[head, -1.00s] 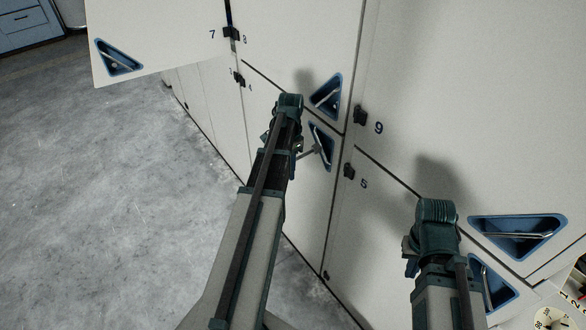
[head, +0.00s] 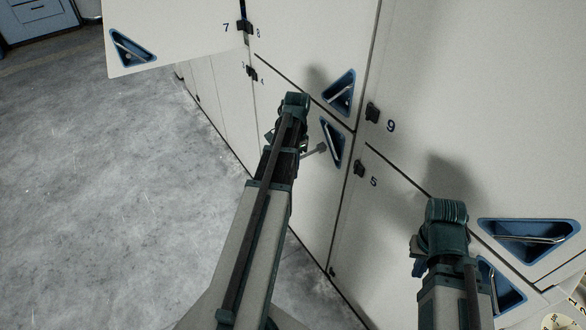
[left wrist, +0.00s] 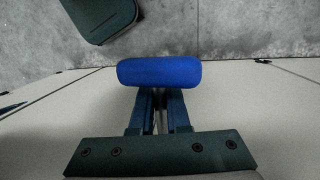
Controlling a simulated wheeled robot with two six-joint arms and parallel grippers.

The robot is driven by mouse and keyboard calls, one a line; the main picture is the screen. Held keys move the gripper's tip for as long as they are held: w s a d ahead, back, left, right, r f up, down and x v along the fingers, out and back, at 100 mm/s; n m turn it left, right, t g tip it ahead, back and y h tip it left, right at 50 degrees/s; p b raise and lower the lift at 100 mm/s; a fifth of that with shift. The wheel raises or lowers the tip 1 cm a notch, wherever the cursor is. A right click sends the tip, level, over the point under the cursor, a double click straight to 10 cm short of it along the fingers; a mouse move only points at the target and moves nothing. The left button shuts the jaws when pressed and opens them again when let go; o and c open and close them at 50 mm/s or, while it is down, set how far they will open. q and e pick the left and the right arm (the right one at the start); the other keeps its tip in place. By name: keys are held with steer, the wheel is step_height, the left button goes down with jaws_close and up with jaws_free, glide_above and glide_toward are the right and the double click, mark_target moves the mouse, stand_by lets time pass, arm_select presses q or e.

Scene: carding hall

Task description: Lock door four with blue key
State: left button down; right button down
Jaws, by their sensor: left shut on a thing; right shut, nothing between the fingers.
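Door four (head: 290,125) is a pale lower locker door with a small 4 at its left; it looks shut. Its blue triangular handle recess (head: 333,142) is at its right edge. A grey bar sticks out left from the recess; I cannot tell if it is the handle. My left gripper (head: 300,142) is in front of door four, mostly hidden by its own arm. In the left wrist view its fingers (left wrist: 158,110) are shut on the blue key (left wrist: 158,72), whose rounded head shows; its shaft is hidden. My right gripper (head: 417,247) is shut and empty, in front of door five.
Door seven (head: 175,30) stands swung out at the upper left. Door eight (head: 305,40) is above door four, and door nine (head: 480,110) is at the right above door five (head: 350,230). The grey floor (head: 100,180) at left is clear.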

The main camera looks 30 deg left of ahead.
mark_target(316, 151)
arm_select(q)
steer(key=shift+s+y, duration=0.1)
steer(key=shift+y, duration=0.5)
steer(key=shift+t, duration=0.3)
steer(key=shift+w, duration=0.2)
stand_by(0.6)
steer(key=shift+h, duration=0.5)
steer(key=w, duration=0.2)
steer(key=w+d, duration=0.2)
steer(key=w, duration=0.1)
steer(key=shift+w+d, duration=0.15)
steer(key=shift+w, duration=0.2)
steer(key=shift+w+d, duration=0.3)
steer(key=shift+w, duration=0.3)
steer(key=shift+w+d, duration=0.25)
steer(key=shift+w, duration=0.35)
stand_by(1.5)
stand_by(0.3)
steer(key=shift+w+g+h, duration=0.1)
steer(key=shift+g+h, duration=0.4)
steer(key=shift+s+d+r+h+b, duration=0.1)
steer(key=shift+s+d+h+b, duration=0.15)
steer(key=shift+h+b, duration=0.3)
